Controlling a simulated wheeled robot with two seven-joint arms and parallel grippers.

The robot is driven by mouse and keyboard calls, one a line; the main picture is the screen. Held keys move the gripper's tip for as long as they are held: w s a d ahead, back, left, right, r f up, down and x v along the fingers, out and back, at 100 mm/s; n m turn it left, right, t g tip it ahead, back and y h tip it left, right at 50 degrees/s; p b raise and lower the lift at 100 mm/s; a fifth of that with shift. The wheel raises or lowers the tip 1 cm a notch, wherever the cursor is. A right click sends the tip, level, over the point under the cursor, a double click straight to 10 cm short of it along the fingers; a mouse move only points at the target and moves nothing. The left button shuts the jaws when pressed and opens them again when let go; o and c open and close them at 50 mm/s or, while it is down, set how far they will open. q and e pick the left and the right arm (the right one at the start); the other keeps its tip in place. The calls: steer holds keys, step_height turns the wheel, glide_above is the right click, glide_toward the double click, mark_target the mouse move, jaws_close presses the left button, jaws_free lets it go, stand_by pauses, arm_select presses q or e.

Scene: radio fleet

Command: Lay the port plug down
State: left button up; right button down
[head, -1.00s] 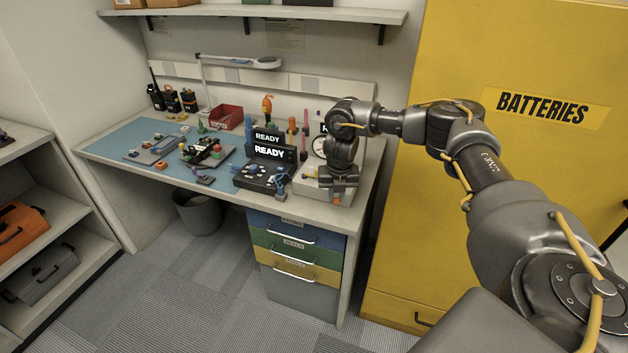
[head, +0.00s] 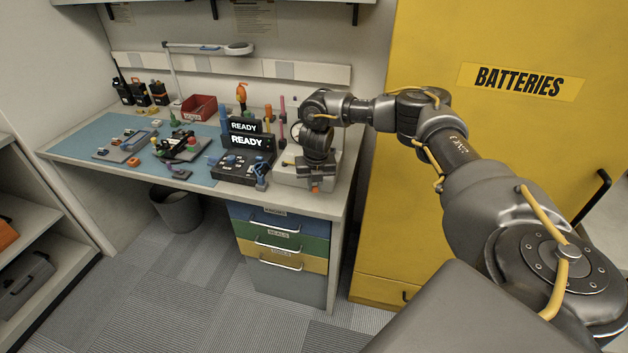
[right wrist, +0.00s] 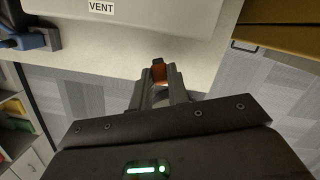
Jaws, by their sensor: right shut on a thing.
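My right gripper (head: 315,186) is over the front right corner of the workbench, pointing down. In the right wrist view, its jaws (right wrist: 160,84) are shut on a small orange piece with a dark end, which looks like the port plug (right wrist: 158,72). The plug (head: 315,189) also shows as a small orange spot below the gripper in the head view. In the wrist view it lies over the bench's front edge strip; I cannot tell whether it touches the top. My left gripper is not in view.
A pale box (head: 291,175) marked VENT in the wrist view stands right behind the gripper. A dark console (head: 238,168) with READY displays and a blue clamp-like part (head: 261,176) are to its left. A blue mat (head: 75,149) holds several parts. A yellow cabinet (head: 440,220) stands at right.

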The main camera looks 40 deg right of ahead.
step_height(320, 180, down, 3)
steer(key=shift+a+r+b, duration=0.1)
steer(key=shift+b, duration=0.45)
steer(key=shift+f, duration=0.3)
steer(key=c, duration=1.3)
jaws_free()
steer(key=r, duration=0.3)
steer(key=s+r, duration=0.1)
steer(key=r, duration=0.3)
steer(key=a+r, duration=0.1)
steer(key=r, duration=0.2)
steer(key=shift+s+r, duration=0.3)
